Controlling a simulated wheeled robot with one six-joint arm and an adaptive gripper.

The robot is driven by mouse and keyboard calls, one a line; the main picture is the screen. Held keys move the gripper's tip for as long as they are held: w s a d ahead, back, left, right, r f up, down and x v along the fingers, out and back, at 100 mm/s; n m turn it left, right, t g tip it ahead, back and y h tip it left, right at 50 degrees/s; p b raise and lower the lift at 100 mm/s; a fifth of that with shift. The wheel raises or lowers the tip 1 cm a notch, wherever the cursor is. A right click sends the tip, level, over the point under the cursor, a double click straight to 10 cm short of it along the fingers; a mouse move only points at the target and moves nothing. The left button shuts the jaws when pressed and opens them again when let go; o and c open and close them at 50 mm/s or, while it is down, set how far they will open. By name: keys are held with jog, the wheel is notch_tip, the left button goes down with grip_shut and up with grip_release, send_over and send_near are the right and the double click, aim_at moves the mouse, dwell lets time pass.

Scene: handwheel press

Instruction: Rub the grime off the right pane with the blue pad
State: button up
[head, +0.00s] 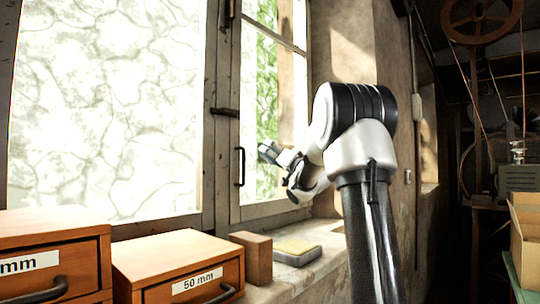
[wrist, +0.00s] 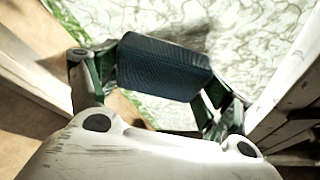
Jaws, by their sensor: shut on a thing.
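The right pane (head: 267,105) stands in a weathered frame and shows green through part of it. In the wrist view the pane (wrist: 270,40) carries a pale, veined grime, with a green strip along its left edge. My gripper (head: 271,152) is in front of the lower part of this pane. In the wrist view my gripper (wrist: 160,85) is shut on the dark blue pad (wrist: 165,65), one finger at each end. A dark shadow lies on the pane beside the pad. I cannot tell whether the pad touches the glass.
The larger left pane (head: 105,100) is covered in veined grime. Wooden drawer boxes (head: 180,265) stand at lower left. A stone wall (head: 345,45) bounds the window's right.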

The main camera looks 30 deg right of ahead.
jog(key=shift+w+d, duration=1.65)
jog(key=shift+d, duration=2.8)
jog(key=shift+w+d, duration=1.6)
jog(key=shift+d, duration=2.85)
jog(key=s+a, duration=0.4)
jog(key=a, duration=0.7)
jog(key=s+a, duration=0.4)
jog(key=a, duration=0.8)
jog(key=shift+s+r, duration=0.2)
jog(key=shift+w+d, duration=0.45)
jog(key=shift+d, duration=0.65)
jog(key=shift+w+d, duration=0.4)
jog(key=shift+d, duration=0.75)
jog(key=shift+w+d, duration=0.45)
jog(key=shift+d, duration=0.65)
